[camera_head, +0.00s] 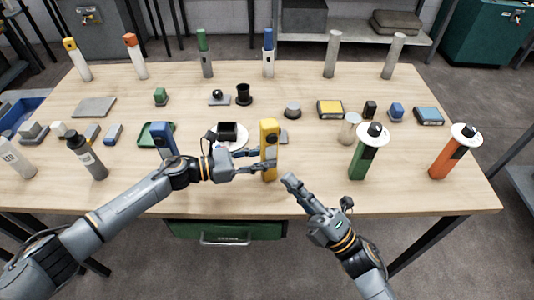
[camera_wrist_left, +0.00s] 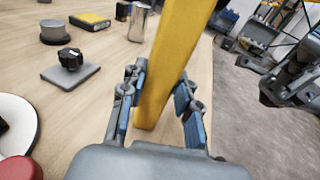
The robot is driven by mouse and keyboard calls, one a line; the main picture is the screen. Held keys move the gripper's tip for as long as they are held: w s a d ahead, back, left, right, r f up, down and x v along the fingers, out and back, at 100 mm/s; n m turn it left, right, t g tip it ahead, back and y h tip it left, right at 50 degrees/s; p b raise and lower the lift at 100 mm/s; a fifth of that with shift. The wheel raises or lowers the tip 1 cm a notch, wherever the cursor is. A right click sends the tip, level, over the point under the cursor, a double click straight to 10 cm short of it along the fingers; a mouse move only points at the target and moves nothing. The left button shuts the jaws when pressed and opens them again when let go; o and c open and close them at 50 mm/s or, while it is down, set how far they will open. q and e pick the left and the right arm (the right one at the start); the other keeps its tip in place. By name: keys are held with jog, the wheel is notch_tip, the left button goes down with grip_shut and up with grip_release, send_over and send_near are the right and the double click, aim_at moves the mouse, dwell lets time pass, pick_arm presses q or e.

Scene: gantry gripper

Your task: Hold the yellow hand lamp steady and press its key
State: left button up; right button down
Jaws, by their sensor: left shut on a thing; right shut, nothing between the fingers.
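The yellow hand lamp (camera_head: 269,151) stands upright near the table's front edge, in the middle of the head view. My left gripper (camera_head: 264,160) is shut on its body from the left. In the left wrist view the lamp (camera_wrist_left: 175,55) rises between the blue-padded fingers of my left gripper (camera_wrist_left: 160,110). My right gripper (camera_head: 288,180) is shut and empty, just right of and a little below the lamp, apart from it. In the left wrist view part of my right gripper (camera_wrist_left: 275,95) shows at the right. I cannot make out the lamp's key.
A blue hand lamp (camera_head: 162,140) stands left of my left gripper. A white plate with a black block (camera_head: 228,132) lies behind the gripper. A green cylinder (camera_head: 364,155) and an orange cylinder (camera_head: 447,160) stand to the right. Bare table (camera_head: 320,185) lies between lamp and green cylinder.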

jog(key=w, duration=0.1)
send_near(264, 133)
jog(key=shift+s+x, duration=0.15)
jog(key=shift+x, duration=0.95)
jog(key=shift+s+x, duration=0.15)
jog(key=shift+x, duration=0.9)
jog(key=shift+w+a+r, duration=0.1)
jog(key=shift+r, duration=0.05)
jog(key=shift+w+a, duration=0.15)
jog(key=shift+w, duration=0.2)
jog(key=shift+s, duration=0.5)
jog(key=s+d, duration=0.2)
jog(key=s, duration=0.3)
jog(key=shift+s, duration=0.35)
